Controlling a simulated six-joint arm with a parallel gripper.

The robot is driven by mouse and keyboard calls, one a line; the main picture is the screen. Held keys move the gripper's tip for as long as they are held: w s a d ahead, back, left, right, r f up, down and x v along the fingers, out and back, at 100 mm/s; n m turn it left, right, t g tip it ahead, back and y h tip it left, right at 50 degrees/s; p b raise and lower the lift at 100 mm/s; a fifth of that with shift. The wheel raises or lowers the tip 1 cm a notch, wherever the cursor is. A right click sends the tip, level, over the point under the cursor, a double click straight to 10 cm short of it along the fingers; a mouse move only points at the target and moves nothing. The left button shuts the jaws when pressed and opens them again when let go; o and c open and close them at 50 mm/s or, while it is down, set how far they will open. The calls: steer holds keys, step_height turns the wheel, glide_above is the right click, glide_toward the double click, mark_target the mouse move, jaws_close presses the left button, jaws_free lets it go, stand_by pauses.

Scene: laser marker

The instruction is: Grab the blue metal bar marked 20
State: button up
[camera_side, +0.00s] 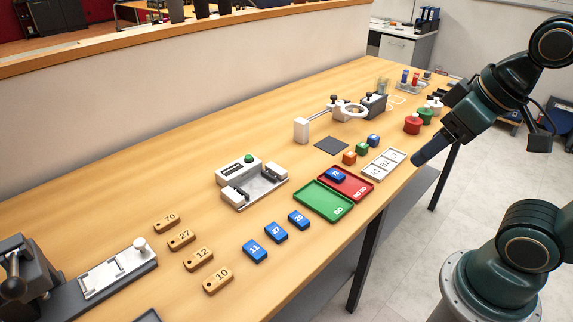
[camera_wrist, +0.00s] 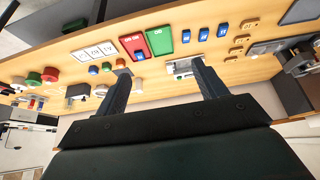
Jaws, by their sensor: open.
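Three blue metal bars lie in a slanted row on the wooden table in the side view. The one nearest the green tray (camera_side: 299,220) appears to be marked 20, though its digits are small; it also shows in the wrist view (camera_wrist: 186,36). Beside it lie the blue bar marked 27 (camera_side: 276,232) and the blue bar marked 11 (camera_side: 255,250). My gripper (camera_side: 420,158) is raised over the table's right edge, far from the bars. In the wrist view its two fingers (camera_wrist: 161,70) are spread apart with nothing between them.
The green tray (camera_side: 312,208) is empty; the red tray (camera_side: 361,190) holds another blue bar (camera_side: 335,175). Several numbered wooden tags (camera_side: 198,258) lie left of the bars. A white fixture (camera_side: 262,188) stands behind them. Coloured cubes (camera_side: 361,149) and red and green knobs (camera_side: 413,124) stand further back.

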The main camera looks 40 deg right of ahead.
steer(key=shift+w, duration=0.1)
steer(key=w+a+f+n+g+y, duration=0.1)
steer(key=w+f+n+g+y, duration=0.1)
steer(key=w+f+n, duration=0.4)
steer(key=w+a+f+n+g+y, duration=0.1)
steer(key=w+f+n+g+y, duration=0.1)
steer(key=w+f+n, duration=0.4)
steer(key=w+n+g, duration=0.1)
steer(key=w+n, duration=0.4)
steer(key=w, duration=0.3)
steer(key=shift+w+a+y, duration=0.15)
steer(key=shift+w+y, duration=0.15)
steer(key=shift+w, duration=0.05)
steer(key=shift+f, duration=0.15)
glide_toward(299, 221)
steer(key=shift+w+a+f, duration=0.15)
steer(key=shift+w+f, duration=0.1)
steer(key=shift+f, duration=0.35)
steer(key=shift+w+a+f, duration=0.1)
steer(key=shift+w+f, duration=0.15)
steer(key=shift+f, duration=0.4)
steer(key=shift+f, duration=0.15)
